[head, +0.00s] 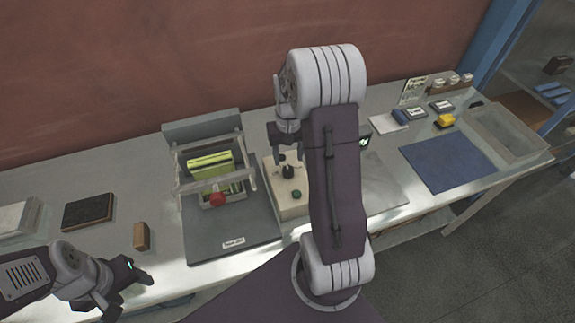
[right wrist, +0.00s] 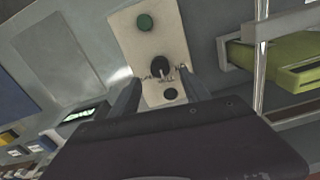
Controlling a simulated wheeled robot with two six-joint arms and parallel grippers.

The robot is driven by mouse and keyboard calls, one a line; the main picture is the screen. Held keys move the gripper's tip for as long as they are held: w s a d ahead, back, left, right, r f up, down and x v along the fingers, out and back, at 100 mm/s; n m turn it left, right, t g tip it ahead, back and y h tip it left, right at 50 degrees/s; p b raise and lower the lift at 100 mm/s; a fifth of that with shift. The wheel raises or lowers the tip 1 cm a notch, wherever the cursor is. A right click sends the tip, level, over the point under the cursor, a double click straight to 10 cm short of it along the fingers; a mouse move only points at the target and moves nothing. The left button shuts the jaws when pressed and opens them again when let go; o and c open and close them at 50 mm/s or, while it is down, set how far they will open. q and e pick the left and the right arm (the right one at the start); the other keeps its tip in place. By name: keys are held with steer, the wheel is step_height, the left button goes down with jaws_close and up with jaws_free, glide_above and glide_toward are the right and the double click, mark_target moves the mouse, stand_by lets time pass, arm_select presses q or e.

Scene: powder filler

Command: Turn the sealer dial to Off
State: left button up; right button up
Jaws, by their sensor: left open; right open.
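The beige control box (head: 291,204) stands right of the sealer frame (head: 213,165). I cannot read the dial's markings. My right gripper (head: 284,138) is open over the box; in its wrist view the fingers (right wrist: 162,84) lie either side of the dial area. I cannot tell whether they touch it. My left gripper (head: 128,288) is open and empty at the front left.
A green-yellow pack (head: 210,165) and a red knob (head: 217,199) sit at the sealer frame. A wooden block (head: 141,236) and a dark book-like block (head: 88,211) lie left. A blue mat (head: 447,162) and grey tray (head: 508,132) lie right. My right arm hides part of the bench.

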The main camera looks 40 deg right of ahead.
mark_target(288, 169)
step_height(288, 169, down, 5)
steer(key=shift+f+p, duration=0.1)
steer(key=shift+p, duration=0.25)
steer(key=shift+f, duration=0.6)
jaws_close()
steer(key=n, duration=0.6)
steer(key=shift+w+p, duration=0.1)
steer(key=shift+p, duration=0.3)
steer(key=n, duration=0.5)
steer(key=shift+d+n, duration=0.1)
steer(key=shift+n, duration=0.3)
